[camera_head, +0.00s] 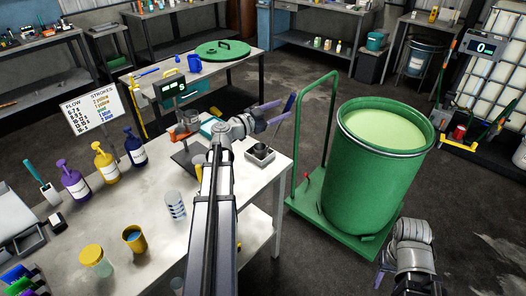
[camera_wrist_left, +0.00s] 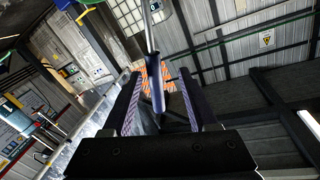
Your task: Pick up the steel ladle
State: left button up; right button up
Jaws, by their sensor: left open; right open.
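My left gripper (camera_head: 286,102) is open above the right end of the near table, close to the green trolley's handle. In the left wrist view, a slim tool with a steel shaft and a dark blue grip (camera_wrist_left: 157,97) shows between the open fingers, apart from both.
A green drum (camera_head: 370,185) of pale green liquid stands on the green trolley (camera_head: 312,207). The near table (camera_head: 150,210) holds a purple pump bottle (camera_head: 73,180), a yellow one (camera_head: 105,163), cups and a scale. Dark floor lies right of the drum.

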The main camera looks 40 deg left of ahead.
pick_arm(q)
jog(key=x, duration=0.6)
jog(key=shift+d, duration=0.3)
jog(key=shift+s+f, duration=0.1)
jog(key=shift+f, duration=0.05)
jog(key=shift+c, duration=0.2)
grip_shut()
